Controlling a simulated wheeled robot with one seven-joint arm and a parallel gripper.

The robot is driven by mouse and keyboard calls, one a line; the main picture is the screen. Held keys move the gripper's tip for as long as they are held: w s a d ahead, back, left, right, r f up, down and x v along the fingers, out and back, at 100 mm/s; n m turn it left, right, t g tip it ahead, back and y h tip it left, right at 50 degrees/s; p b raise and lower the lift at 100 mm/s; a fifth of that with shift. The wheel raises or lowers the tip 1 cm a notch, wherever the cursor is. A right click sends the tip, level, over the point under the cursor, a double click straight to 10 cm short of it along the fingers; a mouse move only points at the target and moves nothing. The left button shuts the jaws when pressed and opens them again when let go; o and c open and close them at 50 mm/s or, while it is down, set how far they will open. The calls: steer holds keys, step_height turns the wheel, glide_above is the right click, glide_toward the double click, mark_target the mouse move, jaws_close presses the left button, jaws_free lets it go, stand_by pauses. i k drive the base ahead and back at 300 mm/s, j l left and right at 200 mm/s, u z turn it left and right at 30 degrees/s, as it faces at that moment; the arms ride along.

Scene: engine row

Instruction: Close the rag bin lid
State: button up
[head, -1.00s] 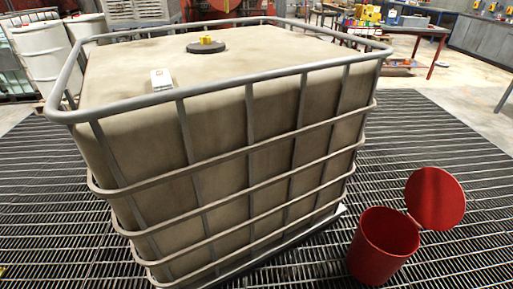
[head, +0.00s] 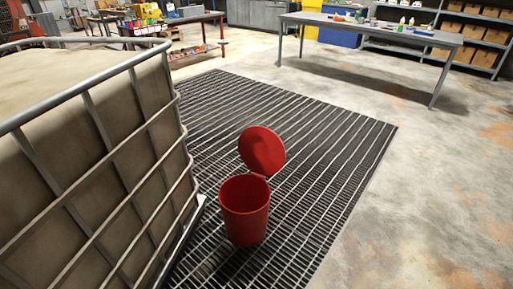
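The red rag bin (head: 245,222) stands upright on the dark floor grating, near the middle of the head view. Its round red lid (head: 262,150) is open, tilted up from the hinge at the bin's back right rim. The opening faces up and the inside looks dark red; I cannot see any contents. My gripper is not in view.
A large caged tank (head: 95,160) fills the left side, close to the bin. The grating (head: 335,150) behind and right of the bin is clear, as is the concrete floor (head: 420,210). A grey workbench (head: 375,28) and shelves (head: 460,28) stand at the back.

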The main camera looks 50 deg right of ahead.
mark_target(261, 149)
steer(key=l+u, duration=0.1)
steer(key=l, duration=0.75)
steer(key=k+l+u, duration=0.15)
steer(key=l, duration=0.65)
steer(key=k+l+u, duration=0.1)
steer(key=l, duration=0.75)
steer(key=k+l+u, duration=0.1)
steer(key=l, duration=0.7)
steer(key=k+l+u, duration=0.15)
steer(key=l, duration=0.65)
steer(key=k+l+u, duration=0.1)
steer(key=k+l, duration=0.25)
steer(key=l, duration=0.45)
steer(key=k+l+u, duration=0.1)
steer(key=k+l, duration=0.15)
steer(key=l, duration=0.5)
steer(key=k+l+u, duration=0.15)
steer(key=l, duration=0.6)
steer(key=k, duration=0.15)
